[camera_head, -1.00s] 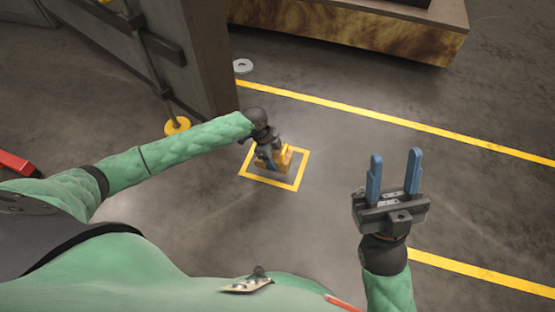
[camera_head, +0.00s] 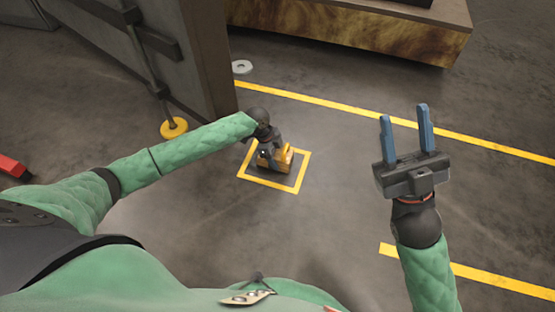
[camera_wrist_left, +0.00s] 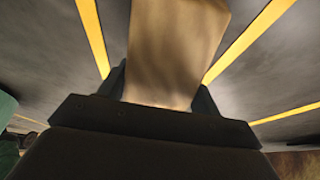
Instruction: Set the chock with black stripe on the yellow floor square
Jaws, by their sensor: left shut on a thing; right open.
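The chock (camera_head: 285,160), orange-yellow in the head view, is inside the outline of the yellow floor square (camera_head: 268,184). I cannot tell if it touches the floor. My left gripper (camera_head: 268,158) is shut on it from above and hides part of it. In the left wrist view the chock (camera_wrist_left: 175,50) is a tan block between the two fingers. No black stripe is clear in either view. My right gripper (camera_head: 404,112) is open and empty, well to the right of the square, with its blue fingers pointing up the picture.
A yellow floor line (camera_head: 400,121) runs behind the square, and another (camera_head: 480,275) lies at lower right. A grey cabinet (camera_head: 150,50) with a yellow foot (camera_head: 173,128) stands at left. A grey ring (camera_head: 242,67) lies behind. The floor right of the square is clear.

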